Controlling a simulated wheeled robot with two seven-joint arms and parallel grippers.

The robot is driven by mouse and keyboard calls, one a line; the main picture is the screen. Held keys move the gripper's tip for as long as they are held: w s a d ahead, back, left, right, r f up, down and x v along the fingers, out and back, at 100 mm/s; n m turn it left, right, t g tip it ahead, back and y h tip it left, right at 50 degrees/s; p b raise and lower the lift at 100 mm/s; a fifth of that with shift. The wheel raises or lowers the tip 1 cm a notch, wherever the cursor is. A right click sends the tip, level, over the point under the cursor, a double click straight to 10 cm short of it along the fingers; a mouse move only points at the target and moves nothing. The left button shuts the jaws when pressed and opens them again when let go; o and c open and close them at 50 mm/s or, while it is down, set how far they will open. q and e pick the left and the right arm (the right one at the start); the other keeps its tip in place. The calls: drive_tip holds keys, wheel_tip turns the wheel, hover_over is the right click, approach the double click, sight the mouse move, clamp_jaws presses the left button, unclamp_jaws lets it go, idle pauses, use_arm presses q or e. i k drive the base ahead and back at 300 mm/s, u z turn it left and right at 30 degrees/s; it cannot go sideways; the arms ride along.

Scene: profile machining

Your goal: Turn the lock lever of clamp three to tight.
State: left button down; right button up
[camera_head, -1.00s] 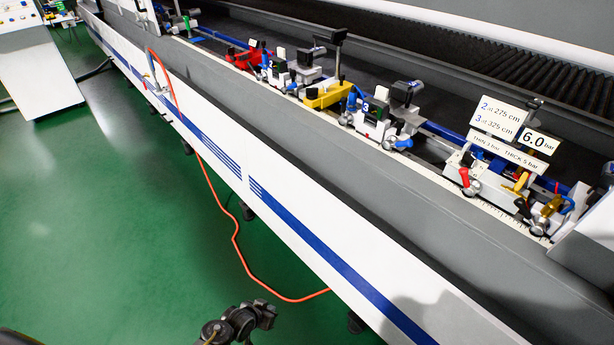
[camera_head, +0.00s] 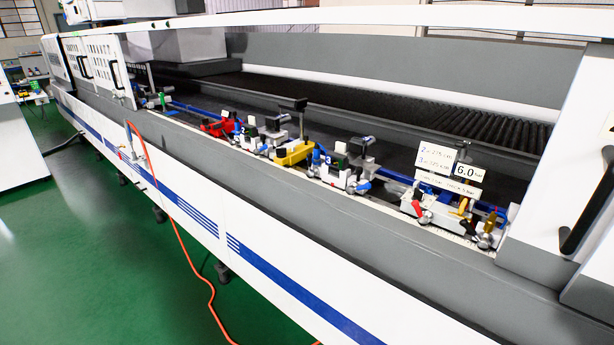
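Clamp three (camera_head: 340,172), marked with a 3, stands on the machine bed at the middle of the picture. It has a white base, a dark upper body and a grey head. A blue handle (camera_head: 363,187) shows low at its front right. It is too small to tell which way this handle is turned, or whether it is the lock lever. Neither of my grippers shows in this view.
A yellow block (camera_head: 293,154) and a red clamp (camera_head: 217,128) stand left of clamp three. Signs (camera_head: 435,153), one reading 6.0 bar, stand over a valve unit with a red lever (camera_head: 418,207). A grey front ledge (camera_head: 300,205) runs before them. An orange hose hangs outside.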

sight(312, 171)
drive_tip(key=k, duration=1)
drive_tip(key=u, duration=0.65)
drive_tip(key=i, duration=1.6)
drive_tip(key=z, duration=0.95)
drive_tip(key=i, duration=0.6)
drive_tip(key=z, duration=0.65)
